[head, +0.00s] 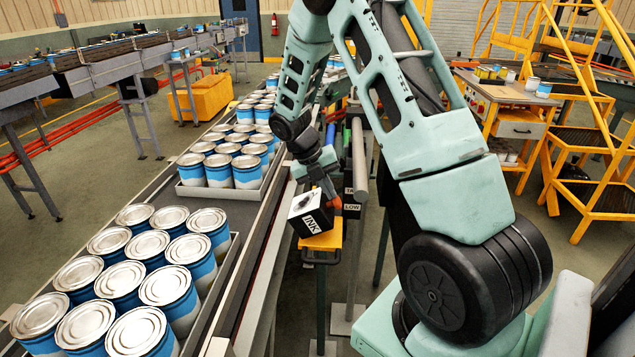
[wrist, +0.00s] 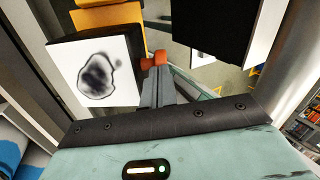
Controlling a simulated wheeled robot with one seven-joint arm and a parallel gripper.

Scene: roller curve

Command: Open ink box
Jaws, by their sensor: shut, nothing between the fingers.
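The ink box (head: 312,222) sits on a small yellow-topped stand (head: 324,240) beside the conveyor. Its front reads INK, and its white top with a dark blot looks closed. In the wrist view its white blotted face (wrist: 98,78) is left of the fingers, with a black side along it. My gripper (head: 333,202) is at the right edge of the box, pointing down. Its orange-tipped fingers (wrist: 154,60) are together and hold nothing. They are close beside the box; I cannot tell whether they touch it.
Left of the stand runs a conveyor (head: 160,192) with trays of blue-and-white cans. Just right of the box are posts with signs, one reading LOW (head: 352,207). A black panel with a pale edge (wrist: 225,30) is right of my fingers in the wrist view.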

